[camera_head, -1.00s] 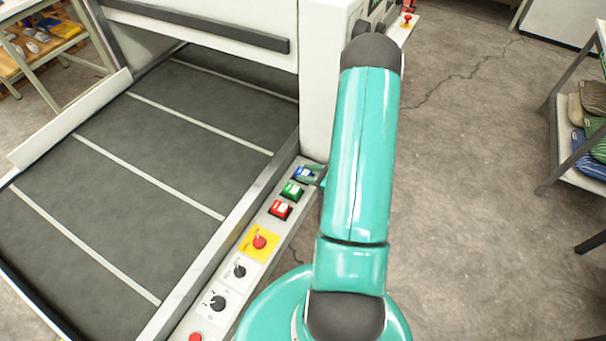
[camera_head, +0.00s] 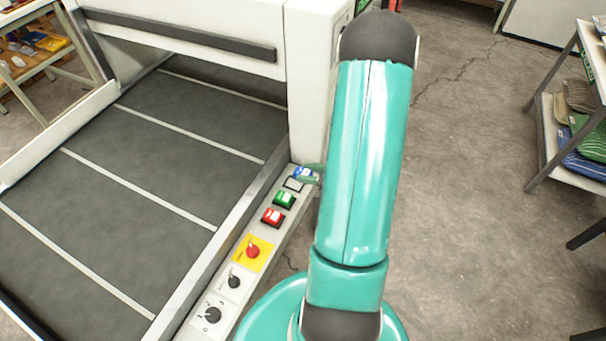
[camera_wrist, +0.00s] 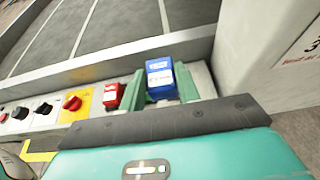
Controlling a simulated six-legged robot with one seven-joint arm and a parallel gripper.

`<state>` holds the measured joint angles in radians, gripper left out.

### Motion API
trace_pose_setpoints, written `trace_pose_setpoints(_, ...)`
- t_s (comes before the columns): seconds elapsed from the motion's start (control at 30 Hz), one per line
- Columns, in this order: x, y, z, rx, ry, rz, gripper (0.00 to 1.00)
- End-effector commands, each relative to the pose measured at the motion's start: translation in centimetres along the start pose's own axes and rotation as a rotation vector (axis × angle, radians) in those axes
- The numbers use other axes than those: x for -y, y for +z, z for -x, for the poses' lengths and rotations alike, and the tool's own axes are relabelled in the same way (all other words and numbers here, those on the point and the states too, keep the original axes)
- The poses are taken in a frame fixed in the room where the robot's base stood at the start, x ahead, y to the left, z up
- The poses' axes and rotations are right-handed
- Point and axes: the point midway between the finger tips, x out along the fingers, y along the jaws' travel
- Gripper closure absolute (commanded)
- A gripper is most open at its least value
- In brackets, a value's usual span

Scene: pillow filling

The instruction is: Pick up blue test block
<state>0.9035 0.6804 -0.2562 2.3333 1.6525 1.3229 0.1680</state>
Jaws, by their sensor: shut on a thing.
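The blue test block (camera_head: 303,173), with a white label, shows at the far end of the control panel (camera_head: 228,262). It also shows in the wrist view (camera_wrist: 159,73) between the green fingers of my gripper (camera_wrist: 163,86). The fingers are shut on it from both sides. In the head view, my gripper (camera_head: 310,172) is mostly hidden behind my arm. The block appears raised off the panel, with an outlined square (camera_head: 293,184) showing beside and below it.
A green block (camera_head: 284,199) and a red block (camera_head: 272,217) sit on the panel. A red button on yellow (camera_head: 253,251) and black knobs follow. The conveyor belt (camera_head: 135,185) is empty. A white machine wall (camera_wrist: 265,55) stands close right of my gripper. A shelf (camera_head: 565,140) holds pillows.

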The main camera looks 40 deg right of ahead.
Motion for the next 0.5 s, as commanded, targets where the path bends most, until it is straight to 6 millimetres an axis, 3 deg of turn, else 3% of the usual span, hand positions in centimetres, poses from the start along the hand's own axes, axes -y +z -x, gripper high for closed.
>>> trace_pose_setpoints(0.07,-0.3,0.7,1.2,0.001,-0.004,0.002,0.91)
trace_pose_setpoints(0.5,-3.3,1.0,8.1,0.000,-0.004,0.000,0.91)
